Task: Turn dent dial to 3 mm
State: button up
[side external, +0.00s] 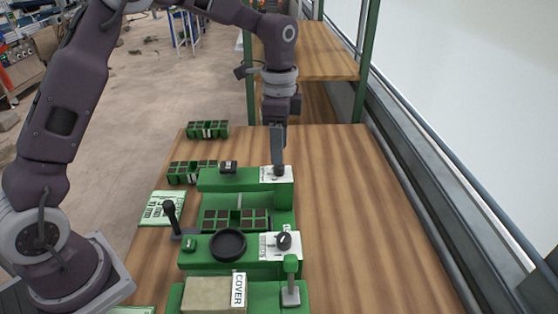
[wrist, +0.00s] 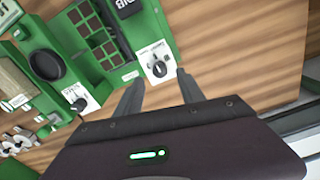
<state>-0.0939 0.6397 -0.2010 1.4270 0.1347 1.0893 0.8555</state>
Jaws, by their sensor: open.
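The dial under my gripper is a dark knob (side external: 280,173) on a white scale plate at the right end of the far green station. It also shows in the wrist view (wrist: 158,69), its marks too small to read. A black part labelled "DIB" (wrist: 125,6) is on the same station, which suggests this is the dent dial. My gripper (side external: 279,163) points down right over the knob. In the wrist view its fingers (wrist: 159,78) are open, one on each side of the knob. I cannot tell whether they touch it.
A second dial (side external: 284,240) is on the nearer green station, beside a black bowl (side external: 228,244). A dark lever (side external: 170,213) stands at left. A celled tray (side external: 235,222) sits between the stations. A COVER box (side external: 215,295) is in front. The wooden table is clear at right.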

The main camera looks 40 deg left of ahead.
aim_at(279, 169)
notch_tip(279, 169, down, 5)
jog(key=shift+r, duration=0.2)
grip_shut()
jog(key=shift+n, duration=0.4)
jog(key=n, duration=0.5)
jog(key=shift+n, duration=0.3)
jog(key=n, duration=0.5)
jog(key=shift+r+n, duration=0.1)
jog(key=shift+n, duration=0.2)
grip_release()
